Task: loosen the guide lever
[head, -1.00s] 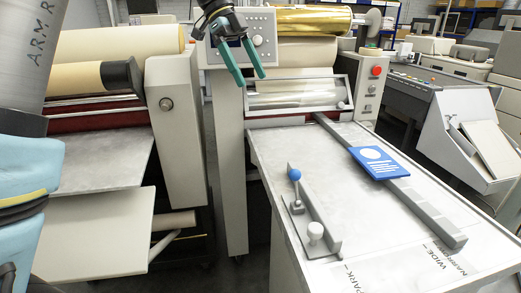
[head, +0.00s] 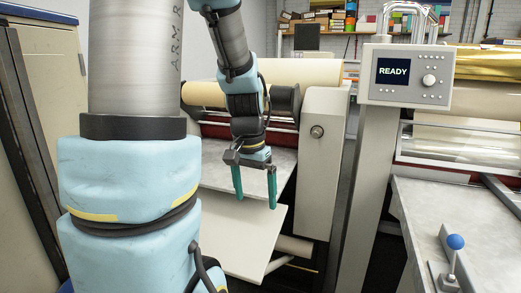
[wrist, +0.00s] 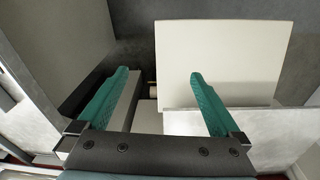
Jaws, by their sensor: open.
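The guide lever, with a blue ball knob (head: 456,242) on a short stem, stands on the grey feed table (head: 415,205) at the right edge of the head view. My gripper (head: 255,203) is open and empty, with green fingers pointing down. It is well to the left of the lever, in front of the left machine's shelves. In the wrist view my gripper (wrist: 160,90) shows both fingers apart with nothing between them. The lever is not in the wrist view.
A control panel reading READY (head: 407,75) stands on a post between my gripper and the feed table. A pale lower shelf (head: 240,235) lies behind my fingers, and it also shows in the wrist view (wrist: 225,60). A cream cabinet (head: 45,90) is at far left.

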